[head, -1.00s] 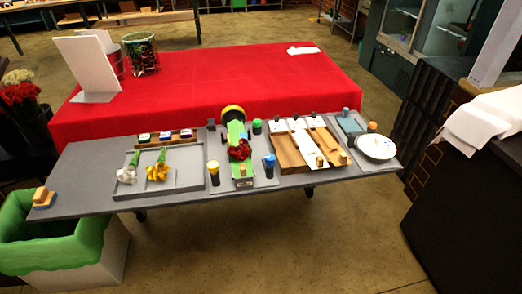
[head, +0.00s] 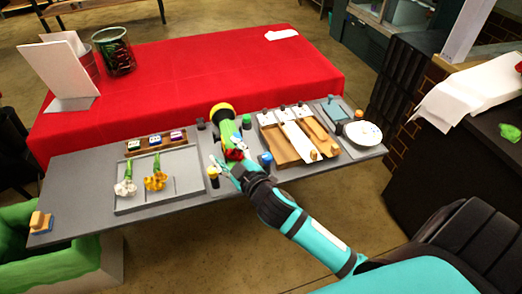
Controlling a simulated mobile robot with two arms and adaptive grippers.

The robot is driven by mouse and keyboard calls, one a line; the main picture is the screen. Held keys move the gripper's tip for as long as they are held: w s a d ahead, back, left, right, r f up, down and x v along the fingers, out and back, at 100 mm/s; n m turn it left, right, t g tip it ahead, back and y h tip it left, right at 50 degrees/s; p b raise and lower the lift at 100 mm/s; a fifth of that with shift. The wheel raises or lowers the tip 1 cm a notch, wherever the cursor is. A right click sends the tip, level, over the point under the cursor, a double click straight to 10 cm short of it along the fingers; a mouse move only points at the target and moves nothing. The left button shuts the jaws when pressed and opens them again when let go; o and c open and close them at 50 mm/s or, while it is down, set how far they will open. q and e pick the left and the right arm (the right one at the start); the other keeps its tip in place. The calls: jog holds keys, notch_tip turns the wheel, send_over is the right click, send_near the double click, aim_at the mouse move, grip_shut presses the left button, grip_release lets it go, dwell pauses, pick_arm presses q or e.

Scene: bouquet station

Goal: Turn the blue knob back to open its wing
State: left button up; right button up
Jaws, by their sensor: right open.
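My right gripper (head: 226,168) is open over the fixture's near end, between the yellow and blue knobs, and looks apart from the blue knob. The wings cannot be made out clearly under the gripper. My left gripper is out of view.
A grey tray (head: 125,207) with white and yellow flowers lies to the left. A wooden tray (head: 286,157) with white and wooden strips and a white plate (head: 363,133) lie to the right. The red table (head: 200,67) behind is mostly clear.

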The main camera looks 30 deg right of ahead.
jog(key=w+a+r+n+t+y, duration=0.1)
jog(key=w+a+r+n+y, duration=0.1)
jog(key=a+r+n+y, duration=0.3)
jog(key=w+a+r+n+t+y, duration=0.1)
jog(key=r+n+t+y, duration=0.15)
jog(key=r, duration=0.45)
jog(key=s+a+r+n+g+y, duration=0.1)
jog(key=a+r+n+g+y, duration=0.1)
jog(key=a+n+g+y, duration=0.45)
jog(key=s+a+r+n+g+y, duration=0.2)
jog(key=n+g+y, duration=0.25)
jog(key=n, duration=0.55)
jog(key=n+g+h+p, duration=0.1)
jog(key=n+g+h, duration=0.3)
jog(key=g+h, duration=1)
send_near(268, 156)
jog(key=s+a+f+t+h+p, duration=0.1)
jog(key=f, duration=0.1)
jog(key=s+a+f+t+h+p, duration=0.1)
jog(key=f+t+h, duration=0.1)
jog(key=f, duration=0.1)
jog(key=s+a+f+t+h+p, duration=0.1)
jog(key=a+f+t+p, duration=0.1)
jog(key=shift+s+a+f+h, duration=0.1)
jog(key=shift+s+f+h, duration=0.15)
jog(key=shift+s+h, duration=0.15)
